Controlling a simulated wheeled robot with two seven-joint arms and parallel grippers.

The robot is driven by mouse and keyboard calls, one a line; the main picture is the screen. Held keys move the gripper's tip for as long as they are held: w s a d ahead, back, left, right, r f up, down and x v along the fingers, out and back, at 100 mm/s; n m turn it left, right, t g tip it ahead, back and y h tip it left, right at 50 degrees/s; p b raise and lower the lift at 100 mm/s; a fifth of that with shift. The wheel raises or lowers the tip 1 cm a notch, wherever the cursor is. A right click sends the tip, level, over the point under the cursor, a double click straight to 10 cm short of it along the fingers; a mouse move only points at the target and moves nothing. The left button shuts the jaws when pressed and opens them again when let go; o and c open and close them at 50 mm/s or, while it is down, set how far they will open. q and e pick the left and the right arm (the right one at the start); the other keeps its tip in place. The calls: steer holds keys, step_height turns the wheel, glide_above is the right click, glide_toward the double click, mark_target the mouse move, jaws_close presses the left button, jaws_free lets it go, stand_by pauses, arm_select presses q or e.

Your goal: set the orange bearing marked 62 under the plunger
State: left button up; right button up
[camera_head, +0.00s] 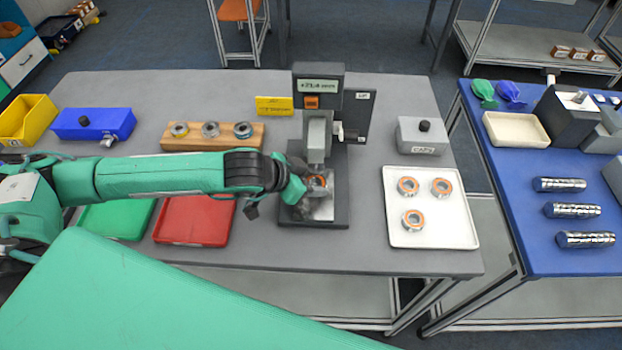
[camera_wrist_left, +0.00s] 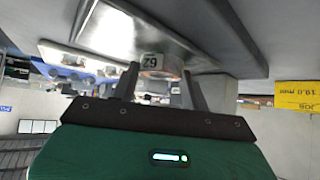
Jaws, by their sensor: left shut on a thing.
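The orange bearing (camera_head: 318,182) is at the metal plate (camera_head: 321,206) of the gauge stand (camera_head: 318,85), close to the plunger (camera_head: 316,160). My left gripper (camera_head: 306,186) reaches in from the left and is shut on the bearing. In the left wrist view the bearing (camera_wrist_left: 152,64) is between the two fingertips (camera_wrist_left: 158,80), with a tag reading 62 upside down. I cannot tell whether it touches the plate. The gauge display (camera_head: 318,86) is lit. My right gripper is not in view.
A white tray (camera_head: 460,236) on the right holds three orange bearings. A wooden block (camera_head: 190,146) with several rings stands behind my left arm. Red (camera_head: 190,238) and green (camera_head: 122,232) trays lie at the front left. A grey button box (camera_head: 422,136) stands right of the stand.

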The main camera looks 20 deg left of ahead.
arm_select(q)
steer(key=o, duration=1)
steer(key=shift+o, duration=0.9)
steer(key=shift+a, duration=0.1)
steer(key=shift+r+p, duration=0.15)
steer(key=shift+p, duration=0.25)
steer(key=shift+s+a, duration=0.1)
steer(key=shift+a, duration=0.05)
steer(key=b+v, duration=0.3)
steer(key=v, duration=0.8)
steer(key=shift+s+r, duration=0.15)
steer(key=shift+r, duration=0.15)
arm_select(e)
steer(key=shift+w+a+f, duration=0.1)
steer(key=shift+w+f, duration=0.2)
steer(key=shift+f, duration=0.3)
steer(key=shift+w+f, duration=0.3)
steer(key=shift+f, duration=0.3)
